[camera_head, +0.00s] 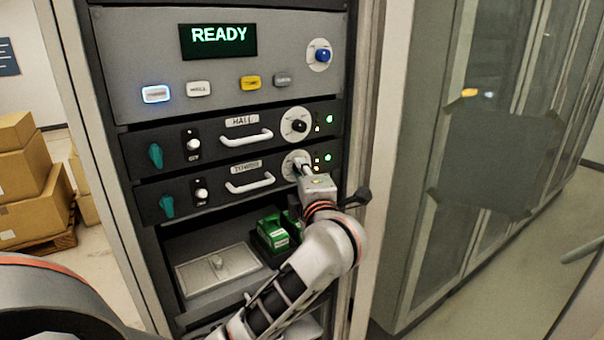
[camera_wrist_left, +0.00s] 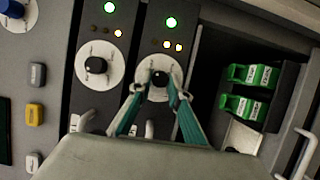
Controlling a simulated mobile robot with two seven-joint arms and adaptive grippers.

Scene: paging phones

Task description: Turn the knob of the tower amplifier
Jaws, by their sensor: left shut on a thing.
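The tower amplifier (camera_head: 208,190) is the lower of two dark rack units, with a small label that is hard to read. My left gripper (camera_head: 303,170) is at this dial and hides most of the knob in the head view. In the left wrist view, the teal fingers of my left gripper (camera_wrist_left: 160,84) are shut on the knob, one fingertip on each side. Green and amber lights (camera_head: 327,157) are lit beside the dial. My right gripper is not in view.
The hall amplifier (camera_head: 215,140) with its own black knob (camera_head: 299,125) is just above. A panel with a READY display (camera_head: 218,40) tops it. White handles (camera_head: 250,183) stick out from the units. Below are green blocks (camera_head: 272,233) in an open bay. Boxes (camera_head: 30,190) stand left.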

